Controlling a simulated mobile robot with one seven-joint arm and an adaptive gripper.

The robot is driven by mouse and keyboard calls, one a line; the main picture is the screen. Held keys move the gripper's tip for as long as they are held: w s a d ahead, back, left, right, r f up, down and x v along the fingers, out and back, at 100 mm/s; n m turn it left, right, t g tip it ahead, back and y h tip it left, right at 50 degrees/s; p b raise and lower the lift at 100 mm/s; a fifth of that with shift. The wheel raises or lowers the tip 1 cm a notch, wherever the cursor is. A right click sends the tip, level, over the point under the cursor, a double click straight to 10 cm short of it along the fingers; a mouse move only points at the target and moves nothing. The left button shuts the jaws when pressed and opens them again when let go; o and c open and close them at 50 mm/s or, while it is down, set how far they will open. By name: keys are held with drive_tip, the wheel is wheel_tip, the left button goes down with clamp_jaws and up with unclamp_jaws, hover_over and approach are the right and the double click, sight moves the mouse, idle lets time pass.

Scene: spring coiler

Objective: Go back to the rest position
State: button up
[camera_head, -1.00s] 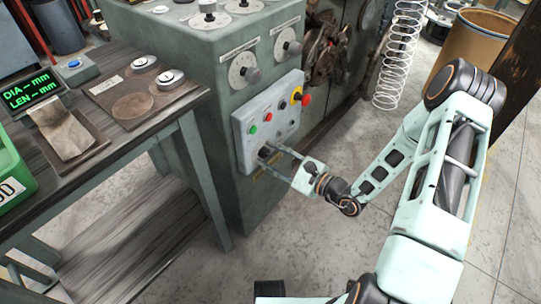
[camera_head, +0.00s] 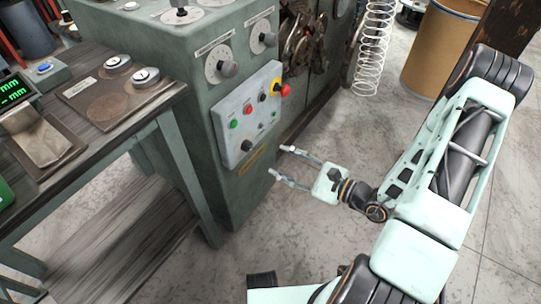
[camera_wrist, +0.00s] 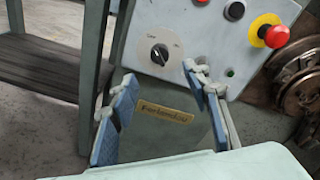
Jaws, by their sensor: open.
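My gripper (camera_head: 279,163) is open and empty in the head view, in front of the green machine and below and right of its control panel (camera_head: 230,132). Its two fingers are spread apart and touch nothing that I can see. In the wrist view my gripper (camera_wrist: 160,100) shows blue finger pads wide apart, with a brass nameplate (camera_wrist: 163,108) visible between them on the machine. A dark rotary switch (camera_wrist: 160,54) on the panel shows above the fingers. The panel carries a red and yellow stop button (camera_head: 281,90) and several small buttons.
The green machine (camera_head: 200,190) stands close to the left of my gripper. A workbench (camera_head: 110,125) with a display and weights is farther left. A wire spring coil (camera_head: 372,50) hangs at the back, near a brown drum (camera_head: 440,50). Bare floor lies below my gripper.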

drive_tip(key=shift+s+d+r, duration=0.1)
drive_tip(key=shift+s+d, duration=0.25)
drive_tip(key=shift+d, duration=0.05)
